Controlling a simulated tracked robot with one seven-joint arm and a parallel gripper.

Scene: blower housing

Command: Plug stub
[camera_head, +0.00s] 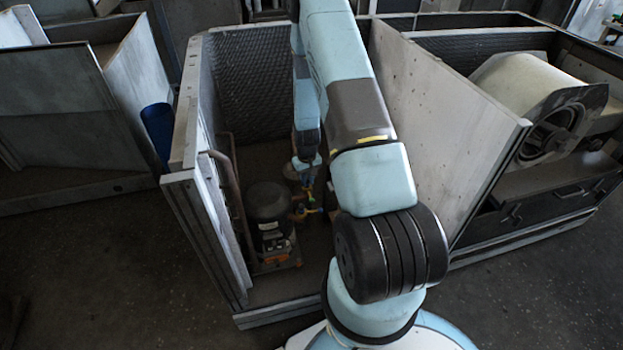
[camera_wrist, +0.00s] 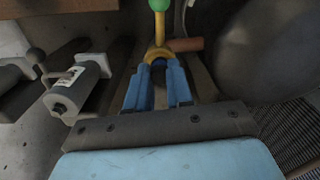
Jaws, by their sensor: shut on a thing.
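In the wrist view the two blue fingers of my gripper (camera_wrist: 158,78) are closed around the lower part of a yellow ring-like fitting (camera_wrist: 152,53). A yellow stem with a green rounded top (camera_wrist: 159,5) rises behind the ring. A short orange-brown stub (camera_wrist: 187,44) lies sideways just right of the ring; I cannot tell whether they are joined. In the head view my gripper (camera_head: 307,180) is low inside the open housing, beside small yellow-orange fittings (camera_head: 303,212). The fingertips are too small there to show the grasp clearly.
A black motor-like unit (camera_head: 268,205) stands left of my gripper, with a pipe (camera_head: 232,185) along the left wall. The housing's pale right panel (camera_head: 450,125) is close to my arm. The wrist view shows a pale cylinder (camera_wrist: 75,88) left and a large dark round body (camera_wrist: 268,45) right.

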